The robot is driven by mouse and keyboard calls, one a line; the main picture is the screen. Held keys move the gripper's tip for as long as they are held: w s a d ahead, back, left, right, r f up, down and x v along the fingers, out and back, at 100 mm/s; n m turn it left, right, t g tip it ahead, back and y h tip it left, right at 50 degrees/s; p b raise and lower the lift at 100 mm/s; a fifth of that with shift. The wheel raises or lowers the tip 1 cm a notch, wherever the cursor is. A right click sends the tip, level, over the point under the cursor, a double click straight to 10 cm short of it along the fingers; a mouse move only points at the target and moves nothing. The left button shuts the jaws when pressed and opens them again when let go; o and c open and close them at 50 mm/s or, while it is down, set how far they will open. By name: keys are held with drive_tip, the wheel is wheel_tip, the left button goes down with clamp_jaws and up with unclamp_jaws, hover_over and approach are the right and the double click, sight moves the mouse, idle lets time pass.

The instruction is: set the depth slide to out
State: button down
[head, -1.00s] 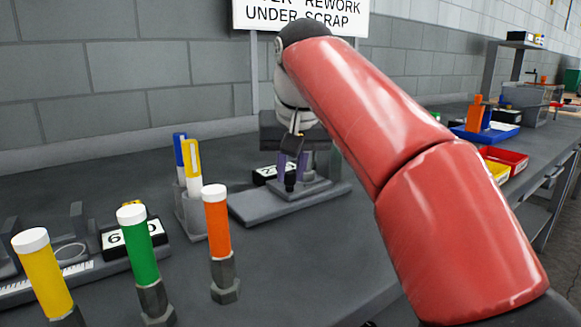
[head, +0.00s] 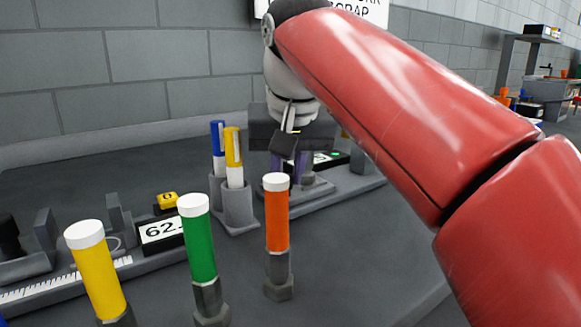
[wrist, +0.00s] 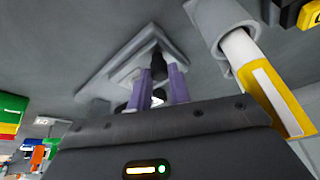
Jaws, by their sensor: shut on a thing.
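The grey stepped slide fixture (head: 345,195) lies on the bench beneath my gripper; it also shows in the wrist view (wrist: 112,72). My gripper (head: 291,168) has purple fingers, which also show in the wrist view (wrist: 160,88). They are shut on a small black upright knob (wrist: 158,66) on the fixture. The head view partly hides this knob behind the orange marker's cap and my gripper. Any in or out marking on the slide cannot be seen.
An orange marker (head: 277,222), a green marker (head: 199,248) and a yellow marker (head: 98,275) stand in front. A grey holder (head: 238,213) with blue and yellow pens is close left of my gripper. Another ruled fixture (head: 70,286) with a display (head: 162,229) lies at left.

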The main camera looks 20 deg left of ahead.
drive_tip(key=c, duration=1.3)
unclamp_jaws()
drive_tip(key=shift+s+a, duration=0.2)
drive_tip(key=p+v, duration=0.2)
drive_tip(key=v, duration=0.6)
drive_tip(key=shift+p, duration=0.4)
drive_tip(key=shift+f, duration=0.1)
